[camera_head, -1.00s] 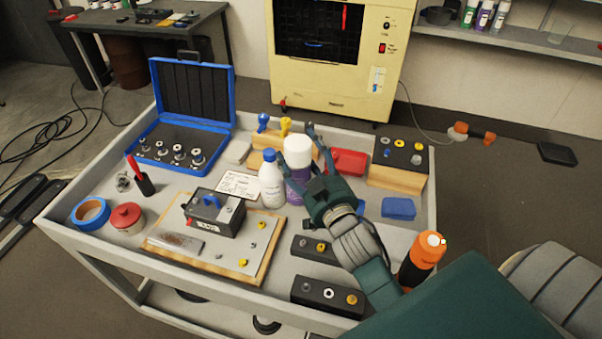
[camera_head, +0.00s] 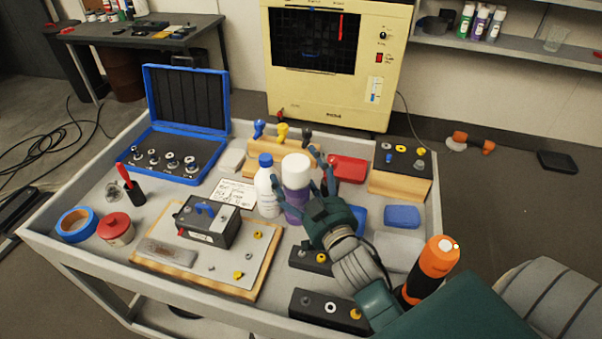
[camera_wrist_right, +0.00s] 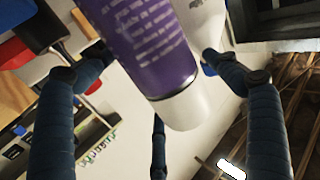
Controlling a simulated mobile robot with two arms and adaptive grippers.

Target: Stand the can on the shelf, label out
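The can is a purple spray can (camera_head: 295,197) with a white cap, standing upright on the cart beside a white bottle with a blue cap. My right gripper (camera_head: 300,170) is at the can with its fingers spread around it. In the right wrist view, the can (camera_wrist_right: 150,45) lies between the fingers (camera_wrist_right: 150,85), with gaps visible on both sides. Its white label text partly shows there. The shelf (camera_head: 510,47) is at the upper right and holds several cans in a row. My left gripper is not in view.
The white bottle (camera_head: 266,190) stands close to the can's left. A wooden block with coloured knobs (camera_head: 282,133), a red box (camera_head: 348,169) and a blue box (camera_head: 402,216) are nearby. A glass (camera_head: 556,38) stands on the shelf; bare shelf shows between the cans and glass.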

